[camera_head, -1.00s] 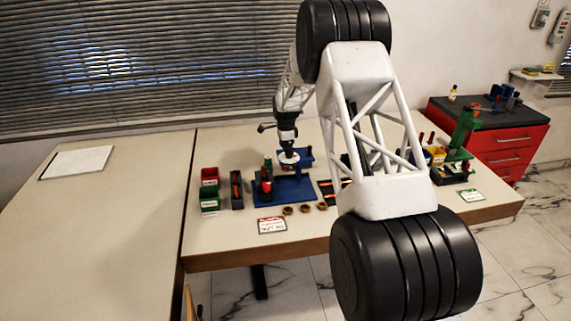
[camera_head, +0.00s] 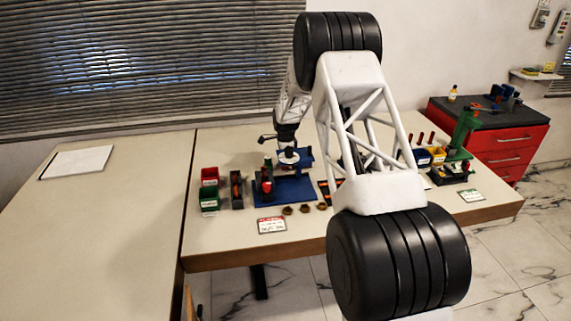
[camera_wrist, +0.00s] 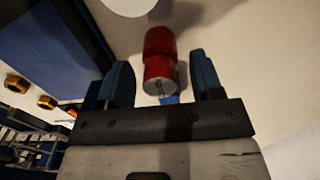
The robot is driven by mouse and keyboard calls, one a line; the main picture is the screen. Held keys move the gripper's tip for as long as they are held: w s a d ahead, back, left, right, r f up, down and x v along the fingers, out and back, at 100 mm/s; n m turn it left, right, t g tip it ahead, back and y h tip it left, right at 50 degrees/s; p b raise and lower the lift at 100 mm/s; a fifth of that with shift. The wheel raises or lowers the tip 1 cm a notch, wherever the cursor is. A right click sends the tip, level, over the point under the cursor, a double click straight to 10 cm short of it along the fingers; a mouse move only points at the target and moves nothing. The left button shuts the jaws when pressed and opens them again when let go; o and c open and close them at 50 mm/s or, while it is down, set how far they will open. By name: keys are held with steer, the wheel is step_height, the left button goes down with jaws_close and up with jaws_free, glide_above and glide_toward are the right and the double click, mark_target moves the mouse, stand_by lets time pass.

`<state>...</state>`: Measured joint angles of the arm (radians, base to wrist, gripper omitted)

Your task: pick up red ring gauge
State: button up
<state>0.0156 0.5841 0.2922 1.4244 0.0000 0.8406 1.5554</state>
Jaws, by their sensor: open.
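A red cylindrical piece (camera_wrist: 159,45) with a grey end face lies between the two blue fingers of my gripper (camera_wrist: 160,64) in the wrist view. Gaps show on both sides of it. No ring hole is visible, so I cannot tell whether it is the red ring gauge. In the head view, my gripper (camera_head: 288,158) is small and hangs over a blue fixture (camera_head: 292,190). A red piece (camera_head: 267,186) stands on the fixture's left part, below and left of my gripper. My gripper is open and empty.
Several brass nuts (camera_head: 304,208) lie in front of the fixture. Red (camera_head: 209,174) and green (camera_head: 209,200) bins and a dark narrow bin (camera_head: 237,190) stand to its left. A label card (camera_head: 271,225) lies in front. The left table is mostly clear.

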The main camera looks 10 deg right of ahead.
steer(key=c, duration=1)
steer(key=shift+c, duration=0.2)
steer(key=shift+r, duration=0.15)
steer(key=shift+r, duration=4.85)
steer(key=shift+w, duration=0.1)
